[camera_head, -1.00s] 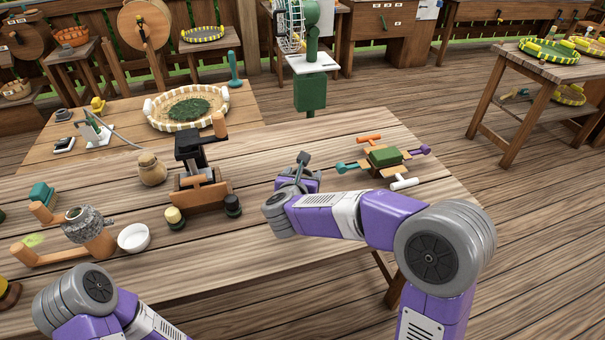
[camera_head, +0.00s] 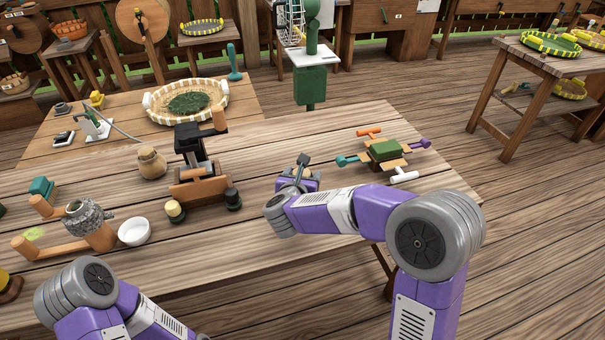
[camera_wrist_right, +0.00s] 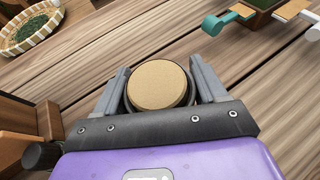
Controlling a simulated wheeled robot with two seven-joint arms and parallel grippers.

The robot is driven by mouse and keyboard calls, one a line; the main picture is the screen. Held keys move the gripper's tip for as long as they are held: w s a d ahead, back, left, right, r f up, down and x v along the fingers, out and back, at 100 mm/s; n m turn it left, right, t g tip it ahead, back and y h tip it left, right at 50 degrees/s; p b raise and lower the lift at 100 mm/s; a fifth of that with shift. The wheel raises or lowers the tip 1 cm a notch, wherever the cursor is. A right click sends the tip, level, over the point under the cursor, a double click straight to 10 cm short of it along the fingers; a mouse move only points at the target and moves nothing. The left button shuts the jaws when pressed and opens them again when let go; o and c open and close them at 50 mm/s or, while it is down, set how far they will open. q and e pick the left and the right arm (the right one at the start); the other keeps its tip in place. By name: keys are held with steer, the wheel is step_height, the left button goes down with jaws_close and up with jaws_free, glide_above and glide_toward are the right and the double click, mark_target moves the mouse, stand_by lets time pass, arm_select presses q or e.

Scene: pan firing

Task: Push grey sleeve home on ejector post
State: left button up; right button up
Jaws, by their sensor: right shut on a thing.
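My right gripper (camera_head: 300,177) is over the right part of the near table, mostly behind my own forearm. In the right wrist view its two grey fingers are shut on a round piece (camera_wrist_right: 159,85) with a flat tan top and a dark rim. I cannot tell whether this is the grey sleeve. A wooden stand with a black upright post (camera_head: 190,141) and a handle is left of the gripper; I cannot tell whether it is the ejector post. No separate grey sleeve can be made out. My left gripper is out of view.
A green-topped block with coloured handles (camera_head: 385,150) lies right of the gripper. A small jar (camera_head: 151,163), a white bowl (camera_head: 134,231) and a stone mill (camera_head: 88,218) stand to the left. The table's front middle is clear.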

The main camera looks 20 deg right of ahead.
steer(key=shift+f, duration=1.25)
steer(key=o, duration=1.3)
steer(key=shift+c, duration=0.2)
